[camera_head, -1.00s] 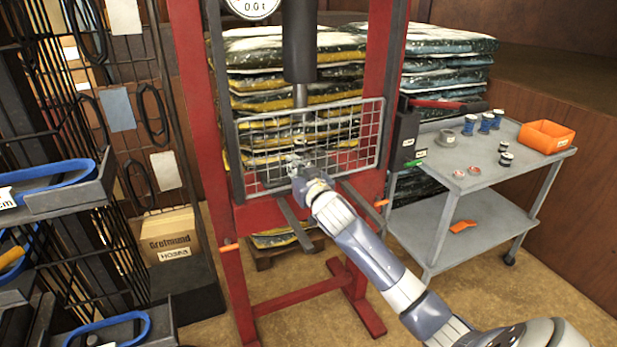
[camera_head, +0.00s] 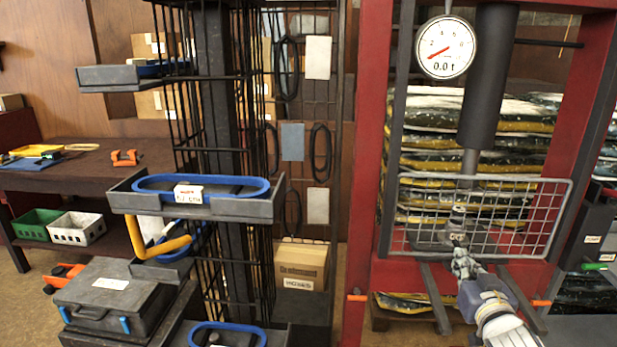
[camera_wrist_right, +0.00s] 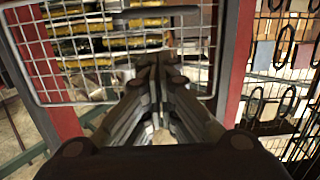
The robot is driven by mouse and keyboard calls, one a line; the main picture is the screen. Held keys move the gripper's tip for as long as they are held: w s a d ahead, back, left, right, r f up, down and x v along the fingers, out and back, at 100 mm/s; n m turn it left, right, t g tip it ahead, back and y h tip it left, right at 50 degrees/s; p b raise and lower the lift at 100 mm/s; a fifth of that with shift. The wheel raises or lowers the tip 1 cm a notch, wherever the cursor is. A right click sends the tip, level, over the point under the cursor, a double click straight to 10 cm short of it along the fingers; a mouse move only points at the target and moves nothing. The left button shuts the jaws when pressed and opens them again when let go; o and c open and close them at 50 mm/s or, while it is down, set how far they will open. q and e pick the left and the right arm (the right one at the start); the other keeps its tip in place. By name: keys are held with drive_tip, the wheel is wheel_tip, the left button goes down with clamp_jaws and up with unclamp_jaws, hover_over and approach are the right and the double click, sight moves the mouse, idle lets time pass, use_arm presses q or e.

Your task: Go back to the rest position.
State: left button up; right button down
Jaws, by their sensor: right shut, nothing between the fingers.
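My right gripper (camera_head: 459,254) is at the lower edge of the wire mesh guard (camera_head: 548,205) of the red press (camera_head: 372,130). It is shut and holds nothing. In the right wrist view the gripper's fingers (camera_wrist_right: 158,65) point toward the mesh guard (camera_wrist_right: 30,62), with the fingertips close to its lower edge. I cannot tell whether they touch it. The press's dark ram (camera_head: 487,80) comes down behind the guard, and a small metal part (camera_head: 456,222) shows just above the gripper. My left gripper is not in view.
A black rack (camera_head: 225,150) with trays of blue belts stands left of the press. A dark case (camera_head: 108,297) sits low at left, and a workbench (camera_head: 90,172) is behind it. A gauge (camera_head: 445,47) reads 0.0 t. A cardboard box (camera_head: 300,262) is under the rack's panel.

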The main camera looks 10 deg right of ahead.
drive_tip(key=s+a+f+n+g+y, duration=0.1)
drive_tip(key=s+a+f+g, duration=0.2)
drive_tip(key=s+a+f, duration=0.4)
drive_tip(key=s+a+f+n+g+y, duration=0.1)
drive_tip(key=s+a+f+g, duration=0.2)
drive_tip(key=f, duration=0.7)
drive_tip(key=s+a+f+n+g+y, duration=0.1)
drive_tip(key=s+a+f+g, duration=0.35)
drive_tip(key=s, duration=0.65)
drive_tip(key=s+a+f+n+g+y, duration=0.15)
drive_tip(key=s+a+f+g, duration=0.35)
drive_tip(key=s, duration=0.6)
wheel_tip(320, 180, down, 26)
drive_tip(key=s+t, duration=0.1)
drive_tip(key=s, duration=0.1)
drive_tip(key=s+d+f+g, duration=0.1)
drive_tip(key=s+d+f, duration=0.1)
drive_tip(key=s+f, duration=1.3)
drive_tip(key=shift+s+d+f+h, duration=0.25)
drive_tip(key=shift+s+f+h, duration=0.15)
drive_tip(key=shift+s, duration=0.35)
